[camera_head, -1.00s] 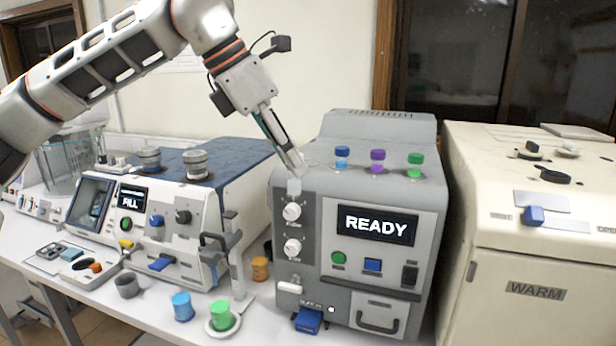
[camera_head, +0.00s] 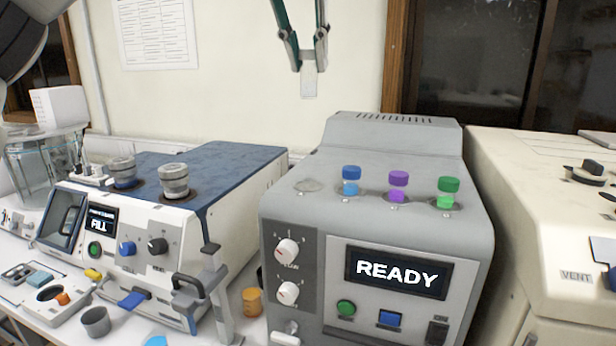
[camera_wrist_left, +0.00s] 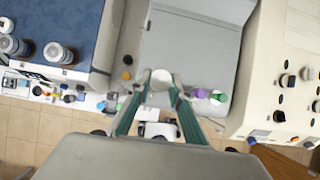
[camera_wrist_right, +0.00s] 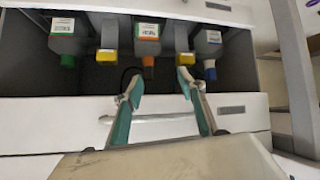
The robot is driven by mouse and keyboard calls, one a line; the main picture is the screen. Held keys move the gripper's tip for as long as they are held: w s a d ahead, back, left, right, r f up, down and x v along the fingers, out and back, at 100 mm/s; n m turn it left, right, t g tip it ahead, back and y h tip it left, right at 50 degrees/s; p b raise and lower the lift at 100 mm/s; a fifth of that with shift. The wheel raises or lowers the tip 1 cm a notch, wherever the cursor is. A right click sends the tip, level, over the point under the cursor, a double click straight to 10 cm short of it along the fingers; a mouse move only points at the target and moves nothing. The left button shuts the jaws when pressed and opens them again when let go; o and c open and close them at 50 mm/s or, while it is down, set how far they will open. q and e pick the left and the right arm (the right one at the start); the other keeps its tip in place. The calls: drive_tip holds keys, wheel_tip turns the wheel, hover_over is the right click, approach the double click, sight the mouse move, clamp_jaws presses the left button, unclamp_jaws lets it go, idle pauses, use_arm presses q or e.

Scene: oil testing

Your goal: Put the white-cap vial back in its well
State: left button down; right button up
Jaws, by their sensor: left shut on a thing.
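My left gripper (camera_head: 306,62) is shut on the white-cap vial (camera_head: 310,82) and holds it upright, high above the grey READY machine (camera_head: 395,135). The vial's clear body is pale against the wall. In the left wrist view the round white cap (camera_wrist_left: 161,80) sits between the fingertips. An empty round well (camera_head: 308,186) shows at the left of the machine's top. Blue (camera_head: 351,173), purple (camera_head: 399,179) and green (camera_head: 448,185) capped vials stand in a row to its right. My right gripper (camera_wrist_right: 159,82) is open and empty, seen only in the right wrist view.
The blue-topped FILL machine (camera_head: 215,165) stands left, with two metal cups on top. The cream machine (camera_head: 530,180) stands right. An orange cup (camera_head: 252,301) sits between machines. Bottles with coloured caps hang in a dark bay (camera_wrist_right: 180,65) before my right gripper.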

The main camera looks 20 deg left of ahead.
use_arm(q)
wheel_tip(320, 180, down, 18)
drive_tip(key=shift+s, duration=0.15)
idle(0.3)
drive_tip(key=shift+f+b, duration=0.1)
drive_tip(key=shift+b, duration=0.25)
drive_tip(key=c, duration=1.8)
unclamp_jaws()
drive_tip(key=shift+s+r, duration=0.15)
drive_tip(key=shift+r, duration=0.35)
drive_tip(key=v, duration=1.1)
drive_tip(key=shift+s, duration=0.1)
